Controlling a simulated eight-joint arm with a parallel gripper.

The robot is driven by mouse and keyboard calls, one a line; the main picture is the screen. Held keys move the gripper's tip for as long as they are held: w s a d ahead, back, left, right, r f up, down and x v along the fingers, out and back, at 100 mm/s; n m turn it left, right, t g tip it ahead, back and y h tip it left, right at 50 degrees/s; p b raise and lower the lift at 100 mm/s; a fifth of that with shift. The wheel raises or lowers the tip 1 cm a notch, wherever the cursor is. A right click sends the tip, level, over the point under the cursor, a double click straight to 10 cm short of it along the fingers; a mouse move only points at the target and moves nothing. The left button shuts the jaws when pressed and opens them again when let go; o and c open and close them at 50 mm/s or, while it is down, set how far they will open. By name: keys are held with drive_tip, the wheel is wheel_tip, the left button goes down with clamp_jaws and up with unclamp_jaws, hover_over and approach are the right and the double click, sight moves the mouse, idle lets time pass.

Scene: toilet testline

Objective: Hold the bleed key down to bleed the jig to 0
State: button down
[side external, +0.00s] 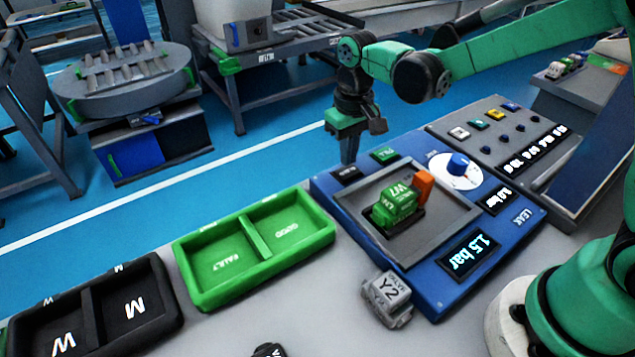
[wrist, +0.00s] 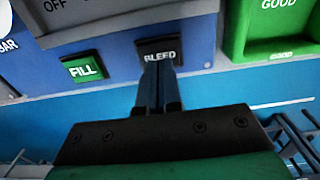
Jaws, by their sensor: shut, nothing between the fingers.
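The blue jig panel (side external: 439,283) stands on the bench. Its display (side external: 468,255) reads 1.5 bar, though the small text is slightly unclear. A green valve piece (side external: 398,206) with an orange part sits in the jig's grey recess. The black BLEED key (wrist: 159,47) is at the panel's edge in the wrist view, beside the green FILL key (wrist: 83,68). My gripper (side external: 348,162) points down over the BLEED key, its fingers shut and empty. In the wrist view the fingertips (wrist: 158,66) overlap the key's lower part; whether they touch or press it I cannot tell.
A green two-part tray (side external: 255,273) marked FAULT and GOOD stands left of the jig. A grey Y2 block (side external: 388,298) lies at the jig's front edge. A black tray (side external: 98,308) is at lower left.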

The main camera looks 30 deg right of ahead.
sight(348, 171)
drive_tip(key=shift+f, duration=1.15)
drive_tip(key=shift+r, duration=0.15)
idle(1.0)
drive_tip(key=shift+r, duration=3.1)
drive_tip(key=shift+s+d+r, duration=0.15)
drive_tip(key=shift+s+r, duration=0.15)
drive_tip(key=shift+r, duration=0.05)
drive_tip(key=s+d+r+t, duration=0.3)
drive_tip(key=s+t, duration=0.4)
drive_tip(key=s, duration=0.2)
drive_tip(key=shift+s, duration=0.25)
drive_tip(key=shift+d, duration=0.1)
